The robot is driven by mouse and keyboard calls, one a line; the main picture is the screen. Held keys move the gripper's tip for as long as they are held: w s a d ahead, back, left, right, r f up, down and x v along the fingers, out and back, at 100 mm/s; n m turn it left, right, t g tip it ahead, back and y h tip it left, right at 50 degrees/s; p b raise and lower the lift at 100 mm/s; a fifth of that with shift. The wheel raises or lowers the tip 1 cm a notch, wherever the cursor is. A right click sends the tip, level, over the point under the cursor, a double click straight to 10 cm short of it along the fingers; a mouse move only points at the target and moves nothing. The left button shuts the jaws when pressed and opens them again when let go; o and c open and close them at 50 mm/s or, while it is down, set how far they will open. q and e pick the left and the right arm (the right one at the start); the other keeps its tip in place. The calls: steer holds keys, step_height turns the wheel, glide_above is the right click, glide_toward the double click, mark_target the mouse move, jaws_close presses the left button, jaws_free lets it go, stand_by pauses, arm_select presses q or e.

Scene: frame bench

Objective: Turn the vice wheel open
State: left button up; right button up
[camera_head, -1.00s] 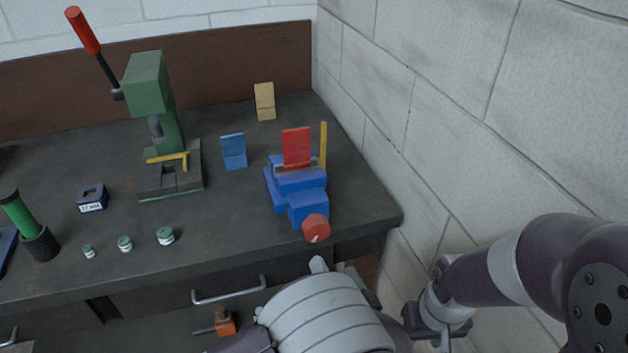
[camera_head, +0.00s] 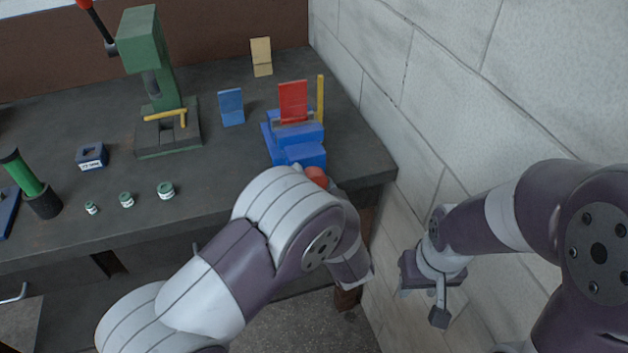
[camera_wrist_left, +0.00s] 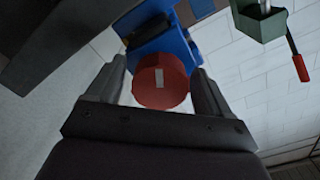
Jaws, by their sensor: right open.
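The blue vice (camera_head: 296,141) stands at the bench's right front, with a red plate (camera_head: 293,102) upright in its jaws. Its red wheel (camera_head: 317,177) faces the front edge and is partly hidden by my left arm in the head view. In the left wrist view the wheel (camera_wrist_left: 161,81) shows a pale mark and sits between the two fingers of my left gripper (camera_wrist_left: 161,88). These fingers are apart, with a gap visible at the left one; contact at the right one is unclear. My right gripper (camera_head: 433,293) is open and empty, right of the bench.
A green press (camera_head: 150,80) with a yellow bar stands at the back left. A blue block (camera_head: 231,107), a wooden block (camera_head: 261,57) and several small jars (camera_head: 166,190) are on the bench. A white brick wall (camera_head: 440,100) is close on the right.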

arm_select(q)
steer(key=c, duration=0.9)
steer(key=n+b, duration=0.1)
steer(key=n, duration=0.2)
steer(key=shift+s+n+b, duration=0.1)
steer(key=shift+n+b, duration=0.25)
steer(key=shift+n, duration=0.05)
steer(key=n+b, duration=0.2)
steer(key=n, duration=0.1)
steer(key=shift+n, duration=0.4)
steer(key=n+b, duration=0.4)
steer(key=n, duration=0.1)
steer(key=shift+r+n+b, duration=0.15)
steer(key=shift+n+b, duration=0.8)
steer(key=shift+n, duration=0.35)
steer(key=shift+r, duration=0.1)
steer(key=shift+r+n, duration=0.1)
steer(key=shift+n, duration=0.2)
